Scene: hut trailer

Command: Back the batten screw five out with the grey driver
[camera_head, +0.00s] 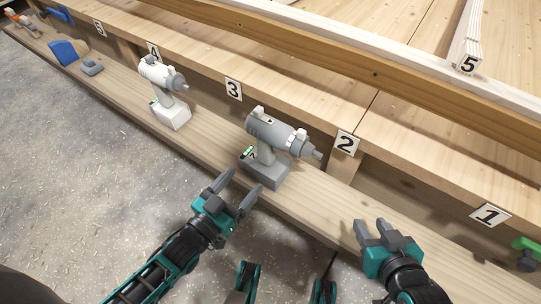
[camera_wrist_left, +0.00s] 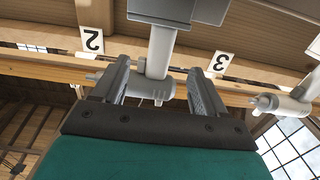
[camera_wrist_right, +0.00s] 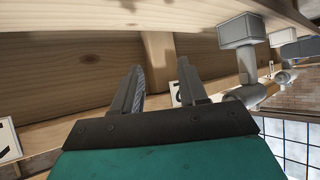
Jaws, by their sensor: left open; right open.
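The grey driver (camera_head: 268,133) stands upright on its grey base on the plank shelf, nose pointing right. My left gripper (camera_head: 241,191) is open just in front of its handle. In the left wrist view the driver (camera_wrist_left: 150,78) appears inverted between the spread fingers (camera_wrist_left: 158,85), with no clear contact. My right gripper (camera_head: 372,230) is open and empty over the shelf's front edge, right of the driver; its open fingers (camera_wrist_right: 165,90) also show in the right wrist view.
A white driver (camera_head: 158,75) stands left of the grey one. A blue object (camera_head: 65,52) and a small grey block (camera_head: 92,67) lie further left. A green-handled tool (camera_head: 527,248) is at the right edge. Number plates line the board behind the shelf.

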